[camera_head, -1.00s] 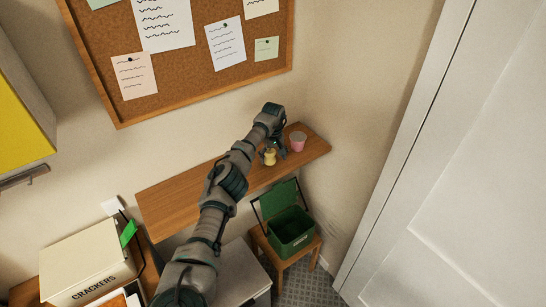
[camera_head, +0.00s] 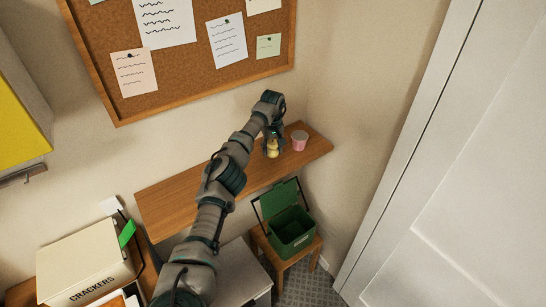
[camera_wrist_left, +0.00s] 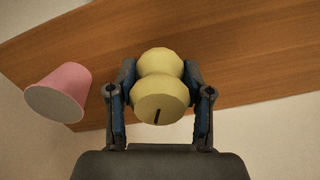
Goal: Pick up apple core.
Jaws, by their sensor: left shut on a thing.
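The apple core (camera_head: 272,149) is pale yellow with a narrow waist and a dark stem. In the left wrist view the apple core (camera_wrist_left: 160,92) sits between the two fingers of my left gripper (camera_wrist_left: 160,100), which is shut on it. In the head view my left gripper (camera_head: 273,138) is at the wooden shelf (camera_head: 180,199), with the core just below its fingers. I cannot tell whether the core still touches the shelf. My right gripper is not in view.
A pink cup (camera_head: 300,141) stands close to the right of the gripper, near the shelf's right end. An open green bin (camera_head: 292,236) sits on a small stool below. A crackers box (camera_head: 85,262) is at lower left. The shelf's left part is clear.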

